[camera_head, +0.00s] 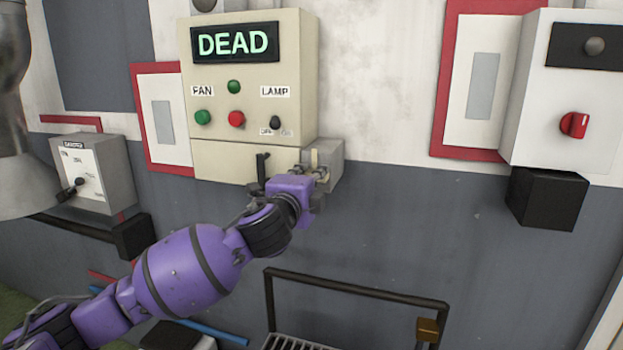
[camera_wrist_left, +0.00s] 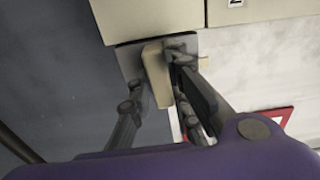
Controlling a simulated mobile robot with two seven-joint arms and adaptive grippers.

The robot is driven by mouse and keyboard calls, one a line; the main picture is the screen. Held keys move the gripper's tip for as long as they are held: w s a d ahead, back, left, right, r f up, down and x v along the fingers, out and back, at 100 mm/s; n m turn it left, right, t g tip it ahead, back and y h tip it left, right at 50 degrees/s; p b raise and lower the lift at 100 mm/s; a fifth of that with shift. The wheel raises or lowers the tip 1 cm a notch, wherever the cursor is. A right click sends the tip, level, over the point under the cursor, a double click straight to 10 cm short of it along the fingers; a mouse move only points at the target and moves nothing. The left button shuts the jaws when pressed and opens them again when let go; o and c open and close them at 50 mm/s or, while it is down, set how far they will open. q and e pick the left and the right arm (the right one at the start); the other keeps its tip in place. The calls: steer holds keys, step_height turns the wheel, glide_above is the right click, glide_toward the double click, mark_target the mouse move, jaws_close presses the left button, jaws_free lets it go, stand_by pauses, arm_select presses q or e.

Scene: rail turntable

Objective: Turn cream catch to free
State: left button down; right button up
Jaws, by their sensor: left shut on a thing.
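The cream catch (camera_head: 314,157) is a small upright bar on a grey block (camera_head: 335,163) at the lower right corner of the cream control box. My left gripper (camera_head: 312,176) reaches it from below and is shut on it. In the left wrist view the cream catch (camera_wrist_left: 157,75) stands between the two grey fingers. The fingers hide part of it, and its exact turn angle is hard to tell. My right gripper is not in view.
The cream control box (camera_head: 300,80) shows DEAD, with FAN and LAMP buttons. A black handle (camera_head: 261,165) stands close left of my gripper. A white box with a red knob (camera_head: 574,125) is at right. A dark rail (camera_head: 350,288) stands below.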

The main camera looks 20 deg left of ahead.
arm_select(q)
steer(key=shift+m, duration=0.4)
steer(key=c, duration=1.6)
jaws_free()
steer(key=shift+c, duration=0.2)
steer(key=shift+s, duration=0.1)
steer(key=s, duration=1.2)
steer(key=shift+a, duration=0.2)
steer(key=shift+f, duration=0.1)
